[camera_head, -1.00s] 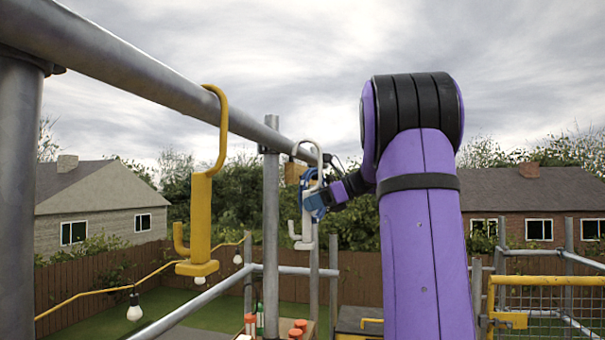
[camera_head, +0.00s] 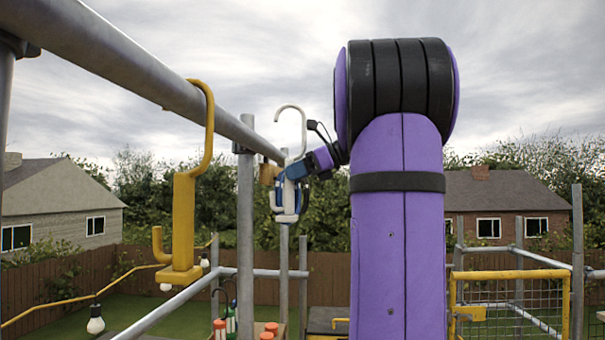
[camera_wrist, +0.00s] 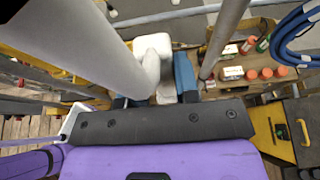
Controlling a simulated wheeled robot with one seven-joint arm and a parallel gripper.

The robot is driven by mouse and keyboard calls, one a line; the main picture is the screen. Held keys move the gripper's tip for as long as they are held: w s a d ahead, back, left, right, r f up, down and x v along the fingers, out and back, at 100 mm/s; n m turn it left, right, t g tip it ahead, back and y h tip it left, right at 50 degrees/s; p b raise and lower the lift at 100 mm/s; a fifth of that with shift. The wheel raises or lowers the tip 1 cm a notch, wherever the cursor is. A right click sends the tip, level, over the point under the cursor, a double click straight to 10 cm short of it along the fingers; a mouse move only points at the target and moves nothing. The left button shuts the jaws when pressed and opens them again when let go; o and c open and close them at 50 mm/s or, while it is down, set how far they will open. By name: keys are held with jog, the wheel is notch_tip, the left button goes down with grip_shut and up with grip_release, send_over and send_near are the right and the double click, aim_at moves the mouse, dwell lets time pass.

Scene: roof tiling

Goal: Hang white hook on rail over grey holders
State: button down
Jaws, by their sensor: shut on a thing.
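The white hook (camera_head: 304,128) is upright in the head view, its curved top above the far part of the rail (camera_head: 135,68) and its open tip facing left. It looks apart from the rail, though the depth between them is hard to judge. My gripper (camera_head: 289,180) is shut on the hook's body, with blue fingers beside it. In the wrist view, a white block of the hook (camera_wrist: 153,46) shows between the fingers, next to a blue finger (camera_wrist: 185,74). No grey holders can be made out for certain; a grey collar (camera_head: 243,148) sits on an upright post under the rail.
A yellow hook (camera_head: 184,220) hangs on the rail, nearer than the white one. Grey scaffold posts (camera_head: 245,230) stand below the rail. Orange-capped items (camera_head: 266,330) sit low behind. A yellow mesh guard (camera_head: 510,300) is at the right. String lights (camera_head: 96,320) hang at left.

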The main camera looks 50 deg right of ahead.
jog(key=shift+w+a, duration=2.8)
jog(key=shift+w, duration=1.9)
jog(key=shift+f, duration=2.25)
jog(key=c, duration=0.8)
grip_release()
jog(key=shift+s+d, duration=0.1)
jog(key=v, duration=1)
jog(key=shift+s+d+r, duration=0.2)
jog(key=shift+s, duration=0.05)
